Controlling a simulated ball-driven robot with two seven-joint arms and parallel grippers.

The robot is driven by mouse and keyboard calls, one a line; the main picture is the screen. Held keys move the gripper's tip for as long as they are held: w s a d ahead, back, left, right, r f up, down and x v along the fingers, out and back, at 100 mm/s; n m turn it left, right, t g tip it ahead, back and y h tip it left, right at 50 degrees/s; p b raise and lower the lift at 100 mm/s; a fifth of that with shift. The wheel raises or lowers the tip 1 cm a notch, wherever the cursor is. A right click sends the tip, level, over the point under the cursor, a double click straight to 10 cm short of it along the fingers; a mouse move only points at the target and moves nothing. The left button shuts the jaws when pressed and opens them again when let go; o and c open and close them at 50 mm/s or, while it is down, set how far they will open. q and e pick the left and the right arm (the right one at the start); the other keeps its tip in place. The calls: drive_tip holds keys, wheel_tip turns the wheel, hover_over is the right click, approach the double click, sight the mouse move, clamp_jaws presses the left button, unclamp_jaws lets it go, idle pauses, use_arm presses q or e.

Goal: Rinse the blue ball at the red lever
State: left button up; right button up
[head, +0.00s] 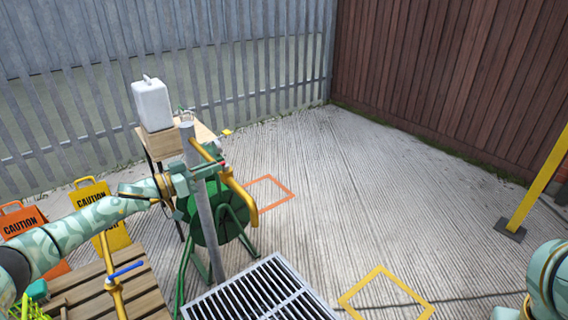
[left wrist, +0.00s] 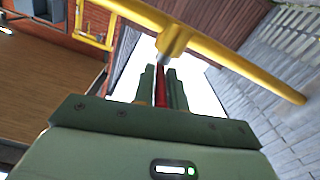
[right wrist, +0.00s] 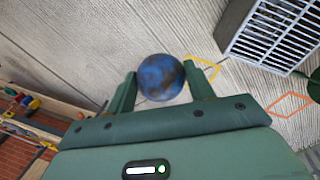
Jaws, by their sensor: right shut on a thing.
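The blue ball (right wrist: 160,77), marked with dark brownish patches, is between the fingers of my right gripper (right wrist: 164,84), which is shut on it over the ribbed concrete. The ball is outside the head view. The red lever (left wrist: 161,90) hangs below a yellow pipe, between the narrowly spaced fingers of my left gripper (left wrist: 162,88). I cannot tell whether these fingers press on it. In the head view my left gripper (head: 207,174) is at the grey post by the yellow pipe (head: 240,195), whose end bends down. Only a little red shows there.
A floor grate (head: 262,292) lies below the pipe. A green reel (head: 208,212) stands behind the post. A blue lever (head: 125,271) on another yellow pipe is at left, over wooden slats. Caution signs (head: 92,203) stand behind my left arm. Concrete at right is mostly clear.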

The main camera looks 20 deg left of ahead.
use_arm(q)
clamp_jaws()
drive_tip(key=shift+r+p, duration=0.15)
drive_tip(key=shift+p, duration=0.2)
use_arm(e)
drive_tip(key=shift+r, duration=0.35)
use_arm(q)
drive_tip(key=n+y+p, duration=0.1)
drive_tip(key=p, duration=0.2)
drive_tip(key=n+t+y+p, duration=0.1)
drive_tip(key=y+p, duration=0.1)
drive_tip(key=p, duration=0.1)
drive_tip(key=d+n+y+p, duration=0.1)
drive_tip(key=y+p, duration=0.1)
drive_tip(key=p, duration=0.1)
drive_tip(key=shift+s+d+t, duration=0.1)
drive_tip(key=shift+s+t, duration=0.1)
drive_tip(key=shift+t, duration=0.2)
use_arm(e)
wheel_tip(320, 180, up, 10)
drive_tip(key=shift+s+r+t, duration=0.2)
drive_tip(key=shift+s+t, duration=0.1)
use_arm(q)
drive_tip(key=o, duration=0.6)
unclamp_jaws()
